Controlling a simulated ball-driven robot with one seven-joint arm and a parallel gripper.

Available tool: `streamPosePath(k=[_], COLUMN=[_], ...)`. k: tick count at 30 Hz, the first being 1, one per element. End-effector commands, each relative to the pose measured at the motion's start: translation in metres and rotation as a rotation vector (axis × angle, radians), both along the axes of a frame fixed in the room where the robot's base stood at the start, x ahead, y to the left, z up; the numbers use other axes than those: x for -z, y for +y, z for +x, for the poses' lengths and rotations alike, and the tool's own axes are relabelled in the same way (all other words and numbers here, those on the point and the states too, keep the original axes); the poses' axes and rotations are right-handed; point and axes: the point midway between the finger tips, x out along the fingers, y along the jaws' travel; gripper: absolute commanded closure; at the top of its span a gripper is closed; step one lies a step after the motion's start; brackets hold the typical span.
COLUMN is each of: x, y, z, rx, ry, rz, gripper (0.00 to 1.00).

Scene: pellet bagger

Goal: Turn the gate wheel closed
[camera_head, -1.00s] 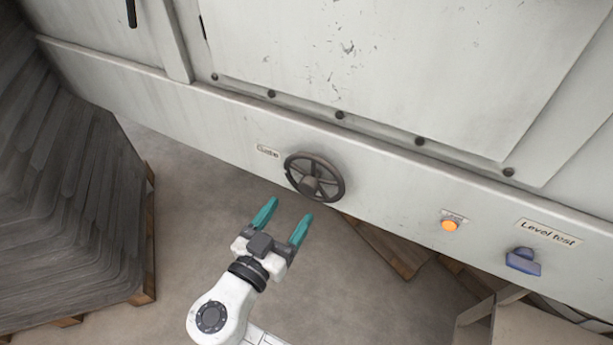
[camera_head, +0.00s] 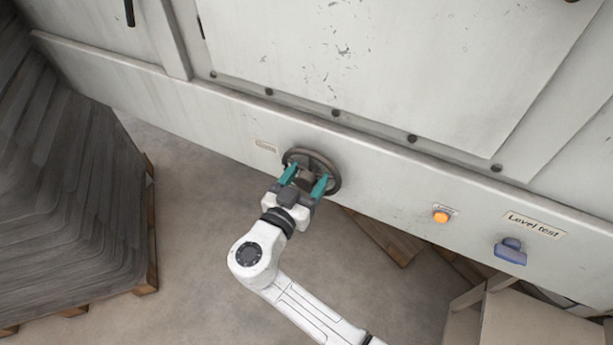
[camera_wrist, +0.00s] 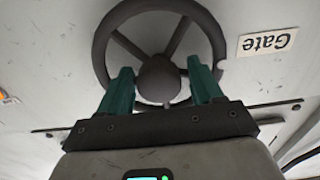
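The gate wheel (camera_head: 318,157) is a dark grey spoked handwheel on the pale machine panel. In the wrist view the wheel (camera_wrist: 160,8) fills the upper middle, with its round hub (camera_wrist: 158,78) between my fingers. My gripper (camera_head: 306,178) is at the wheel's front, its teal fingers apart. In the wrist view the gripper (camera_wrist: 163,82) has one finger on each side of the hub, overlapping the lower rim. I cannot tell whether the fingers touch the wheel. The "Gate" label (camera_wrist: 267,41) shows upside down beside the wheel.
An orange button (camera_head: 440,216) and a blue knob (camera_head: 510,252) under a "Level test" label (camera_head: 535,225) are on the panel to the right. Stacked grey material (camera_head: 60,200) stands on a pallet at left. Open floor (camera_head: 200,230) lies between.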

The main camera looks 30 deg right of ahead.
Motion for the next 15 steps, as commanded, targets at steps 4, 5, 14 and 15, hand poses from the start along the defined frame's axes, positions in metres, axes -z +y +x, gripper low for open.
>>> streamPosePath(k=[4,5,14,15], x=[0.0000,0.0000,0.0000,0.0000], y=[0.0002,0.0002,0.0003,0.0003], z=[-0.0001,-0.0002,-0.0002,-0.0002], rx=[0.000,0.000,0.000,0.000], ry=[0.000,0.000,0.000,0.000], rz=[0.000,0.000,0.000,0.000], gripper=[0.50,0.53,0.81,0.85])
